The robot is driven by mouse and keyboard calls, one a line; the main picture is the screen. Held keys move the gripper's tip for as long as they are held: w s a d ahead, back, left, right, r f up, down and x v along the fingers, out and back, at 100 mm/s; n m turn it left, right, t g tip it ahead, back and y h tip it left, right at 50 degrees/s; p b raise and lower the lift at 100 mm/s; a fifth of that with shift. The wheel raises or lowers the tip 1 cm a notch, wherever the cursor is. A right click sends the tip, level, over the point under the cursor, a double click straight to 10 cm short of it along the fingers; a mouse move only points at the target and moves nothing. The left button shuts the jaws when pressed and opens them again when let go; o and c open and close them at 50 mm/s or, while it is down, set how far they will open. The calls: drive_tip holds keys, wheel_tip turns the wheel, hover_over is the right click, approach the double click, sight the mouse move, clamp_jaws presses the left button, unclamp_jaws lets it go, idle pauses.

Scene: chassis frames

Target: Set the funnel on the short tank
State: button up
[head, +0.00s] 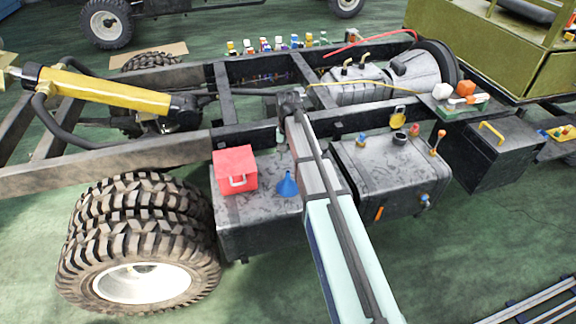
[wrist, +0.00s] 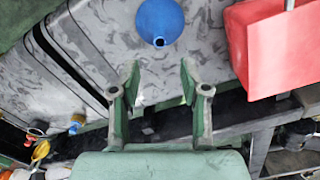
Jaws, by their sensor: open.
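The blue funnel (head: 287,185) stands mouth down, spout up, on top of the left grey near-side tank (head: 258,218). Beside it to the right is another grey near-side tank (head: 375,168), with a dark filler neck (head: 399,138) on top. I cannot tell which tank is the short one; my arm covers the gap between them. My gripper (head: 290,128) is above the tank's far edge by the frame rail. In the wrist view my gripper (wrist: 160,82) is open and empty, with the funnel (wrist: 160,22) beyond the fingertips, apart from them.
A red box with a handle (head: 236,168) sits left of the funnel on the same tank. A dark chassis rail (head: 225,137) runs behind the tanks. Small fittings and an orange-topped tool (head: 437,142) stand on the right tank. Large wheels (head: 140,250) stand at the left.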

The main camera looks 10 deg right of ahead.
drive_tip(key=shift+n+g, duration=0.6)
drive_tip(key=shift+g, duration=0.3)
drive_tip(key=s+f, duration=0.3)
drive_tip(key=f, duration=0.2)
drive_tip(key=s+f, duration=0.4)
drive_tip(key=f, duration=0.1)
drive_tip(key=s+a+f, duration=0.1)
drive_tip(key=s+f, duration=0.3)
drive_tip(key=f, duration=0.1)
drive_tip(key=shift+s, duration=0.25)
drive_tip(key=s+f+g, duration=0.1)
drive_tip(key=s+f, duration=0.7)
drive_tip(key=s, duration=0.4)
drive_tip(key=s+a+f+n+g, duration=0.1)
drive_tip(key=s+f+g, duration=0.1)
drive_tip(key=s+f, duration=0.6)
drive_tip(key=s, duration=0.3)
drive_tip(key=shift+s+f+n, duration=0.25)
drive_tip(key=shift+s+n, duration=0.05)
drive_tip(key=shift+s, duration=0.05)
drive_tip(key=shift+o, duration=0.5)
drive_tip(key=s+f+g, duration=0.1)
drive_tip(key=s+f, duration=0.1)
drive_tip(key=s, duration=0.7)
drive_tip(key=s+f+n+g, duration=0.1)
drive_tip(key=s+f, duration=0.1)
drive_tip(key=s, duration=0.7)
drive_tip(key=shift+s+a+f, duration=0.15)
drive_tip(key=shift+a, duration=0.15)
